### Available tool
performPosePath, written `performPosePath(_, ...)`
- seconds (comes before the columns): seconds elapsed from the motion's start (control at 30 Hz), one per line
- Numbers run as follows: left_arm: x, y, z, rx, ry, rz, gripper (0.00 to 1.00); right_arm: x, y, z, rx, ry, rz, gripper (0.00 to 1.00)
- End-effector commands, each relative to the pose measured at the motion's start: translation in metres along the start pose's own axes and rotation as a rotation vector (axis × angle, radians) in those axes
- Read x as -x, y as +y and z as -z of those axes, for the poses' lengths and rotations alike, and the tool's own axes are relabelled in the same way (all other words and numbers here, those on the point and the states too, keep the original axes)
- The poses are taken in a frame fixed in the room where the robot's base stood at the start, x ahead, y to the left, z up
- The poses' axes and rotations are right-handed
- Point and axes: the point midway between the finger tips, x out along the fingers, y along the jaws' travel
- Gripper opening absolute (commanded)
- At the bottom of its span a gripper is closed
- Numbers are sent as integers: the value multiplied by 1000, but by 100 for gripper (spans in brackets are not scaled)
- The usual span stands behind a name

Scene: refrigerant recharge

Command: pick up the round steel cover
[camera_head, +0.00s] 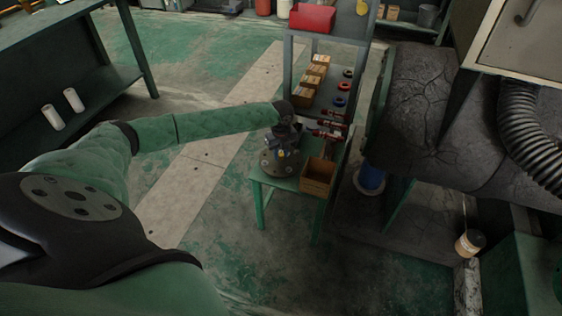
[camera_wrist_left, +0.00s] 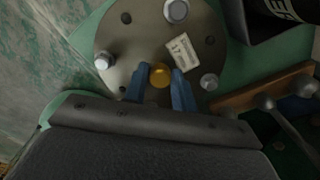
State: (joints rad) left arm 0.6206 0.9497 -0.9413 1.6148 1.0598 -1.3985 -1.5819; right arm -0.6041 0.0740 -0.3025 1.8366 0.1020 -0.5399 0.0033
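The round steel cover (camera_wrist_left: 135,35) is a grey disc with bolts, a small paper label and a brass knob (camera_wrist_left: 160,75) in its middle. In the head view the cover (camera_head: 279,164) is over the small green table, partly hidden by my left gripper (camera_head: 284,148). In the left wrist view the blue fingertips of my left gripper (camera_wrist_left: 160,78) stand on both sides of the knob, with no clear gap. They look shut on it. I cannot tell whether the cover rests on the table. My right gripper is not in view.
A wooden box (camera_head: 318,177) stands on the small green table (camera_head: 258,182), right of the cover. Red-handled tools (camera_head: 328,130) lie behind it. A shelf with cardboard boxes (camera_head: 312,80) and coloured rings rises behind. Dark machinery (camera_head: 425,120) stands on the right. Floor at left is open.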

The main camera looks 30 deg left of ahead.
Motion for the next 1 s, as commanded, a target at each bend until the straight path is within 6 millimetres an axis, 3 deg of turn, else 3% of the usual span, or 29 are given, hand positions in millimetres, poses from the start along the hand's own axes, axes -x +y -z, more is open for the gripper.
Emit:
performPosePath(0.03, 0, 0, 0, 0, 0, 0, 16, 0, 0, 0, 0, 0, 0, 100)
performPosePath(0.1, 0, 0, 0, 0, 0, 0, 2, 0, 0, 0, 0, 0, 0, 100)
performPosePath(0.13, 0, 0, 0, 0, 0, 0, 0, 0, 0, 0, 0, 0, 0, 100)
performPosePath(0.57, 9, -1, -1, 0, -1, 3, 0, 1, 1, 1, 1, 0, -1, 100)
performPosePath(1.0, 74, -1, -1, 0, -2, 3, 0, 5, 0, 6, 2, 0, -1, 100)
